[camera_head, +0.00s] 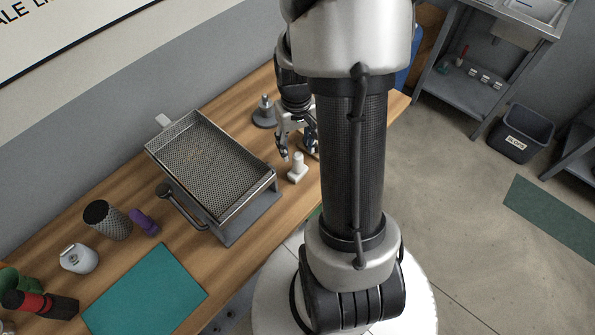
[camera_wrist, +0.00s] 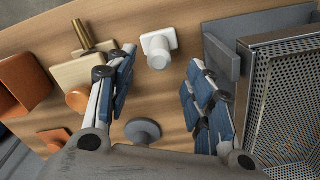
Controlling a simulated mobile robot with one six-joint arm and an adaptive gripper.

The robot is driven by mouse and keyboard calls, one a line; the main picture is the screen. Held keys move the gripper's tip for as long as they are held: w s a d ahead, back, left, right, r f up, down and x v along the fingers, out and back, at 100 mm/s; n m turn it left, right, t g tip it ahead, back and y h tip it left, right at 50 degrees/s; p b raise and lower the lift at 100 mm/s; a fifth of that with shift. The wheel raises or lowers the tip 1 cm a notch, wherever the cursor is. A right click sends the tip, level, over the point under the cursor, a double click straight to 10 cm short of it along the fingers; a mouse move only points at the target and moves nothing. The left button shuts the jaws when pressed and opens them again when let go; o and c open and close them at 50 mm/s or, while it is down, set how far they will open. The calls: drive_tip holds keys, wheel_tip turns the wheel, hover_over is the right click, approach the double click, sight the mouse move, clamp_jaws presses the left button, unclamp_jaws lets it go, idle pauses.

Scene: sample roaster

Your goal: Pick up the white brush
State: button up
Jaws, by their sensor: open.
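The white brush (camera_head: 298,169) stands on the wooden table, just right of the perforated tray's corner. It looks like an upright white handle on a wider white base. In the wrist view the white brush (camera_wrist: 158,49) shows beyond the fingertips, between the two fingers in the picture. My gripper (camera_head: 298,145) is open and empty, just behind and above the brush in the head view. In the wrist view its blue-padded fingers (camera_wrist: 162,60) are spread apart, and I see no contact with the brush. My arm hides part of the table to the right.
The perforated metal tray (camera_head: 210,163) on its grey stand is close to the left. A grey cone-shaped piece (camera_head: 264,113) stands behind. In the wrist view, a wooden block (camera_wrist: 84,72) and orange-knobbed pieces are left. A teal mat (camera_head: 146,292) lies at front left.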

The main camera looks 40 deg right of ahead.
sight(298, 154)
drive_tip(key=shift+s+f+b, duration=0.15)
drive_tip(key=shift+f+b, duration=0.5)
drive_tip(key=shift+f, duration=0.85)
drive_tip(key=shift+s+f+b, duration=0.1)
drive_tip(key=shift+f+b, duration=0.5)
drive_tip(key=shift+f, duration=0.9)
drive_tip(key=shift+r, duration=0.1)
drive_tip(key=shift+c, duration=0.4)
clamp_jaws()
